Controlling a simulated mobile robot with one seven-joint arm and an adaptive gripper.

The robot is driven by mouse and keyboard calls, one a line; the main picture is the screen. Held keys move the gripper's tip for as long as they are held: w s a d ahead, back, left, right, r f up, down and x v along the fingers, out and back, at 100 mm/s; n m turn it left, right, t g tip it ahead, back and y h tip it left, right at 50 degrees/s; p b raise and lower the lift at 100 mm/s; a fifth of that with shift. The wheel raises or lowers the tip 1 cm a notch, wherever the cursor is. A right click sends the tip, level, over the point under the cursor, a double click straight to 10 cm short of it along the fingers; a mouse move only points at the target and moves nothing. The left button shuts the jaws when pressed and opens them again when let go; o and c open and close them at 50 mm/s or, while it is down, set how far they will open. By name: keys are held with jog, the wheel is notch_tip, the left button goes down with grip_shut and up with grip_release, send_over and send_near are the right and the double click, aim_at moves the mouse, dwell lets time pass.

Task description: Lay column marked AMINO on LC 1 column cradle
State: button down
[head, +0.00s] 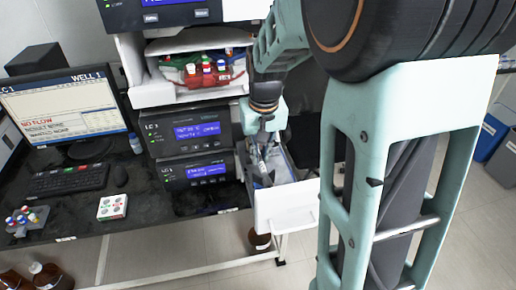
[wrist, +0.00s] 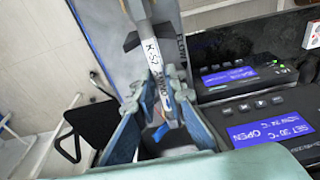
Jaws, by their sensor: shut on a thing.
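My gripper (head: 264,172) is over the pulled-out white drawer (head: 290,205) beside the LC 1 stack. In the wrist view my gripper (wrist: 163,95) is shut on a slim silver column (wrist: 150,45) with a white label. The label's lettering is partly covered by the fingers, and what shows seems to include AMINO. The column runs up and away from the fingers, with dark fittings near its far end. The column cradle cannot be made out clearly; the gripper and column hide part of the drawer's inside. Whether the column touches anything below cannot be told.
The LC 1 modules (head: 185,130) stand left of the drawer; one display (wrist: 270,130) in the wrist view reads OPEN. A red tray of bottles (head: 205,70) sits above. A monitor (head: 65,105), keyboard (head: 68,181) and vial rack (head: 27,220) stand on the dark bench.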

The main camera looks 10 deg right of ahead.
jog(key=shift+f, duration=0.35)
jog(key=shift+f+b, duration=0.55)
jog(key=shift+b, duration=0.05)
dwell(0.4)
jog(key=c, duration=1.9)
grip_release()
